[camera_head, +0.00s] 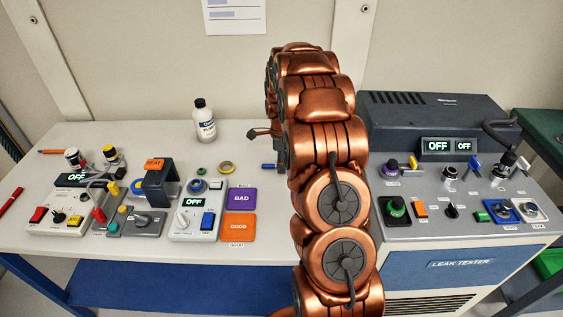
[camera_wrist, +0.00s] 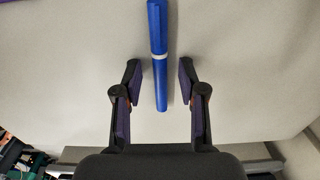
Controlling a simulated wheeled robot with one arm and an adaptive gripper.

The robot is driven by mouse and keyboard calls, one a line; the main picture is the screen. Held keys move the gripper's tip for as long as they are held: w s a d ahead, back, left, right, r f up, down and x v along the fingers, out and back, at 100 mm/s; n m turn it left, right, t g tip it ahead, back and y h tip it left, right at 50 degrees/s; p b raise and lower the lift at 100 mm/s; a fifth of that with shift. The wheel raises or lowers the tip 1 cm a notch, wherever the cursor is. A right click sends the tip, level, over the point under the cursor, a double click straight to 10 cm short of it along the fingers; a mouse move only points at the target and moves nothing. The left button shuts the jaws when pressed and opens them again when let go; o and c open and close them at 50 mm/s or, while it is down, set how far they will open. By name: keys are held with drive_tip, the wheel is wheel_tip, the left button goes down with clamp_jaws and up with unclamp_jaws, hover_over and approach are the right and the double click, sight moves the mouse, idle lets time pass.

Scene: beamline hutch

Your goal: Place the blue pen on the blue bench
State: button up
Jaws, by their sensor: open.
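The blue pen (camera_wrist: 158,40), with a pale band, lies on a pale surface in the wrist view. Its near end reaches between the two fingers of my gripper (camera_wrist: 159,76), which is open, with a gap on each side of the pen. In the head view, a short part of the blue pen (camera_head: 268,166) shows on the table just left of my arm; the rest is hidden. My arm hides most of the gripper there. The pale-topped bench (camera_head: 140,248) has a blue frame and a blue lower shelf. No other blue bench is clearly in view.
A white bottle (camera_head: 204,124) stands behind the pen. Control boxes, knobs, tape rings and the purple BAD (camera_head: 242,199) and orange GOOD (camera_head: 238,228) pads lie left. The grey leak tester (camera_head: 460,230) stands right. A green-topped table (camera_head: 540,132) is at far right.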

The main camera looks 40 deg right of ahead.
wheel_tip(320, 180, up, 12)
drive_tip(key=b, duration=0.3)
drive_tip(key=shift+r, duration=0.2)
drive_tip(key=s+a+r+n, duration=0.4)
drive_tip(key=s+a+n, duration=0.9)
drive_tip(key=a, duration=0.4)
drive_tip(key=s+a+f+n, duration=0.1)
drive_tip(key=s+a+n, duration=0.2)
drive_tip(key=s, duration=0.4)
drive_tip(key=s+a+f+n+g, duration=0.1)
drive_tip(key=s+a+n, duration=0.2)
drive_tip(key=s+n, duration=0.2)
drive_tip(key=s+a+f+n, duration=0.1)
drive_tip(key=s+a+n, duration=0.2)
drive_tip(key=s, duration=0.8)
drive_tip(key=shift+a+f+n+g, duration=0.35)
drive_tip(key=shift+n+g, duration=0.05)
drive_tip(key=shift+n, duration=0.3)
drive_tip(key=shift+r+p, duration=1)
drive_tip(key=shift+r, duration=0.05)
